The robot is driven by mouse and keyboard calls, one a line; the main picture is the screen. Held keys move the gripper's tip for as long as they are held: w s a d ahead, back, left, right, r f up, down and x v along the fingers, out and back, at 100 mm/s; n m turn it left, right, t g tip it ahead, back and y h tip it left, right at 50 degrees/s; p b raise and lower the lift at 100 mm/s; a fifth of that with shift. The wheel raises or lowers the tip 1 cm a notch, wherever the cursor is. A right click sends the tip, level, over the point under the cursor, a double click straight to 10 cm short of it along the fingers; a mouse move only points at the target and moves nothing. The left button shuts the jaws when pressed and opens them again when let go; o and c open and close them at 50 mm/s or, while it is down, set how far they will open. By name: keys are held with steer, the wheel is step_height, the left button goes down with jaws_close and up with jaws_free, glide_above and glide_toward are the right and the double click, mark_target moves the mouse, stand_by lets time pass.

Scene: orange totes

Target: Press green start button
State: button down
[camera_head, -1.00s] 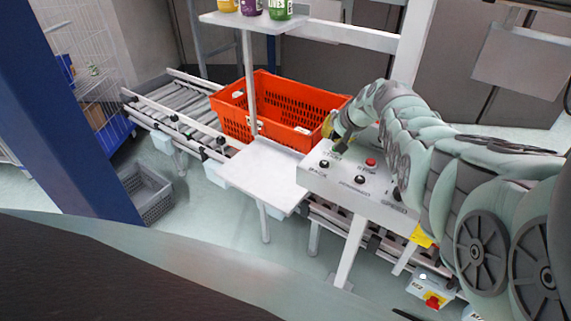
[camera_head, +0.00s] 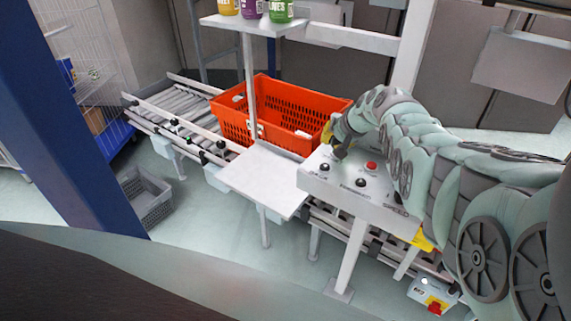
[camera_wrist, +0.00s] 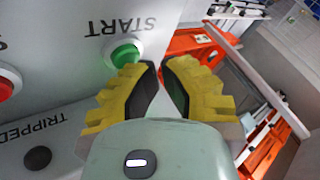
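The green start button (camera_wrist: 123,55) sits on a white panel under the word START in the wrist view, left of my fingertips. My gripper (camera_wrist: 161,66) has yellow fingers with dark pads. The fingertips are together and hold nothing, with the left finger overlapping the button's lower right edge. I cannot tell if it touches.
A red button (camera_head: 371,166) and black knobs (camera_head: 360,182) share the panel. An orange tote (camera_head: 283,108) stands on the roller conveyor (camera_head: 165,112) behind it. A white plate (camera_head: 262,180) adjoins the panel at left. A shelf (camera_head: 300,24) with several jars stands above.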

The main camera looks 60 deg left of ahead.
mark_target(332, 153)
steer(key=shift+w+f+b, duration=0.1)
steer(key=shift+f+b, duration=0.35)
steer(key=shift+b, duration=0.05)
stand_by(0.6)
steer(key=shift+r, duration=0.15)
steer(key=shift+r+p, duration=0.8)
steer(key=shift+p, duration=0.05)
step_height(332, 153, up, 5)
steer(key=p, duration=0.4)
stand_by(0.9)
steer(key=shift+d, duration=0.1)
